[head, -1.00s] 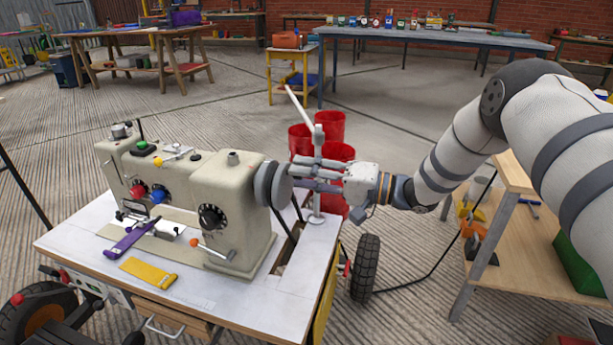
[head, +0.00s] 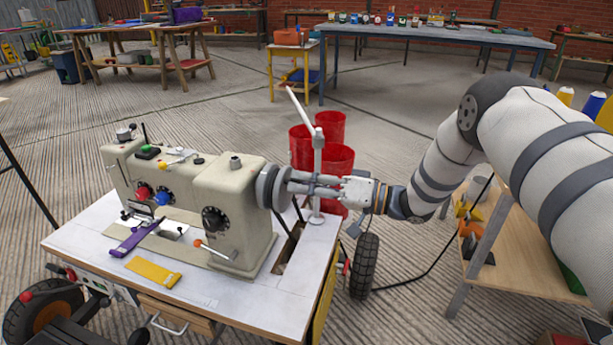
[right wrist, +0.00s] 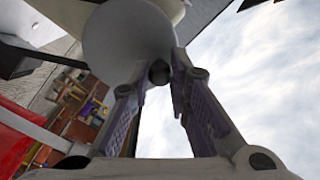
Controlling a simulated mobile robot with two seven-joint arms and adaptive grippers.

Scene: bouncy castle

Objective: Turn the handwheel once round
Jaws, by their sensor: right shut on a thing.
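A cream sewing machine (head: 238,190) stands on a white table. Its grey round handwheel (head: 266,186) is on the machine's right end. My right gripper (head: 290,183) reaches in from the right at the wheel's outer face. In the right wrist view, the pale wheel (right wrist: 125,42) fills the top. The tips of my right gripper (right wrist: 159,80) are shut on a small dark round knob (right wrist: 158,72) at the wheel's lower edge. In the head view this knob is hidden by the fingers. My left gripper is not in view.
A white thread stand (head: 317,165) rises close to my right fingers. Red buckets (head: 333,128) stand behind it. The white tabletop (head: 100,235) holds a purple clamp piece (head: 133,238) and a yellow one (head: 153,271). A wooden shelf table (head: 530,245) stands at right.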

